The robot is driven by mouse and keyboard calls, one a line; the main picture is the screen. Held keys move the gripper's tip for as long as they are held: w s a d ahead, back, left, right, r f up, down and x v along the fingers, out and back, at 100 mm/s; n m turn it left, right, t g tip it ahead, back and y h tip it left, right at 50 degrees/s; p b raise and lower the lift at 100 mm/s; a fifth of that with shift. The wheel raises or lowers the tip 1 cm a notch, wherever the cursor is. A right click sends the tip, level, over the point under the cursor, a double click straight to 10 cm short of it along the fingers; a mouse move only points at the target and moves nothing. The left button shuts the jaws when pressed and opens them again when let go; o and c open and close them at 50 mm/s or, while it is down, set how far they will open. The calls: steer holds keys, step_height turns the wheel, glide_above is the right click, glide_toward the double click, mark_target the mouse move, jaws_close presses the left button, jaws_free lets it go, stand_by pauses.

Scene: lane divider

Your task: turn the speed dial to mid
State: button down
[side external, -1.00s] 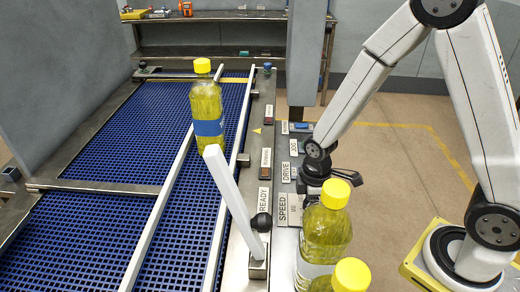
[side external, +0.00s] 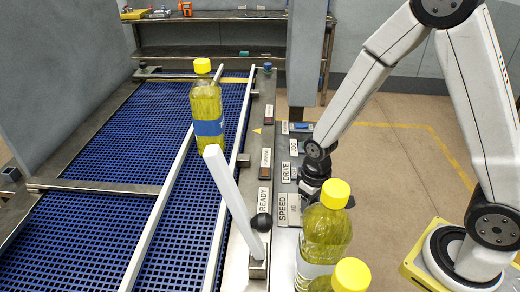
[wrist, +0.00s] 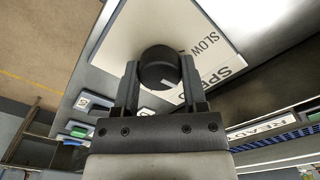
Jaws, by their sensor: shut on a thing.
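The speed dial (wrist: 158,64) is a round black knob with a short white pointer mark, on a pale plate (wrist: 215,25) lettered SLOW and SPEED. In the wrist view my gripper (wrist: 160,78) has one finger on each side of the knob and is shut on it. The pointer mark faces the lower right of that view, roughly toward the SPEED lettering. Other scale words are hidden or out of view. In the side view my gripper (side external: 316,192) is down at the panel beside the SPEED label (side external: 283,209), and the knob is hidden there.
Yellow-capped bottles (side external: 325,235) stand close in front of my gripper. Another bottle (side external: 208,115) stands on the blue conveyor (side external: 90,235) by the white rails. A white lever (side external: 230,190) with a black knob rises left of the panel. DRIVE and JOG controls (side external: 292,148) lie behind.

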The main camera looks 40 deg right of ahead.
steer(key=shift+m, duration=0.6)
steer(key=shift+c, duration=0.7)
jaws_free()
steer(key=shift+r, duration=0.2)
steer(key=shift+r, duration=3.75)
